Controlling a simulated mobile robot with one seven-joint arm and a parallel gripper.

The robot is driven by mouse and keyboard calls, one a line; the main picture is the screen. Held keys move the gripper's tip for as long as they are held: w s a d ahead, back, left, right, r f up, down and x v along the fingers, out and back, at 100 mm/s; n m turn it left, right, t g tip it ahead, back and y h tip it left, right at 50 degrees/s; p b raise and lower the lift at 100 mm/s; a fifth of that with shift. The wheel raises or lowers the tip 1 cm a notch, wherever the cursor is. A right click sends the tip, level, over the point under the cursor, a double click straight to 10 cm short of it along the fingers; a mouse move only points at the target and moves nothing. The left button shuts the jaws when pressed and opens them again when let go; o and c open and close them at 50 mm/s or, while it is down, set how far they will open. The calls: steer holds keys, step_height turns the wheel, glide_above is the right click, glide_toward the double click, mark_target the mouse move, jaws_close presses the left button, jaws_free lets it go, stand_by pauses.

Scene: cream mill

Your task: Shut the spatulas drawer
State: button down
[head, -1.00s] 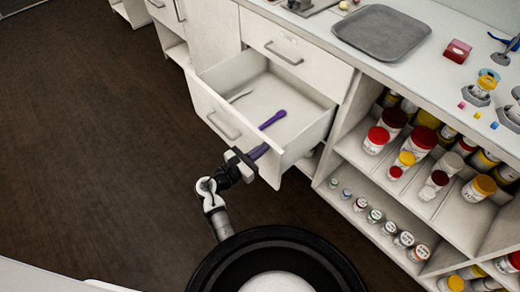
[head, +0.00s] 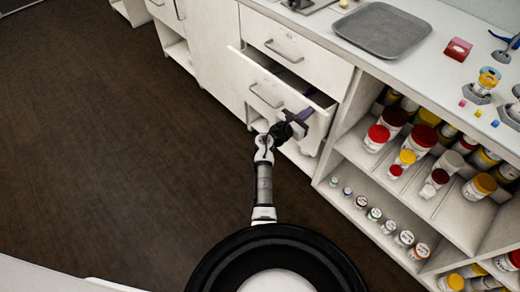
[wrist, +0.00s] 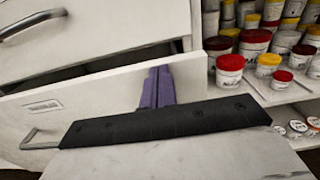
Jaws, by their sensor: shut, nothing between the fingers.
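The spatulas drawer (head: 258,80) is white, with a bar handle, and stands partly open below a shut upper drawer. Its front panel also shows in the wrist view (wrist: 95,95), with a label and the handle (wrist: 38,138) at the left. My gripper (head: 308,113) is shut and empty at the right end of the drawer front. Its purple fingers (wrist: 157,88) reach the front panel near its right edge and appear to touch it.
The upper drawer (head: 295,45) is shut. A grey tray (head: 381,31) lies on the counter above. Open shelves to the right hold several jars with red and yellow lids (head: 377,138). The dark floor (head: 110,150) to the left is clear.

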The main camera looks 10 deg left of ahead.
mark_target(315, 105)
steer(key=shift+b+x, duration=0.4)
steer(key=shift+x, duration=1.95)
steer(key=shift+a, duration=0.1)
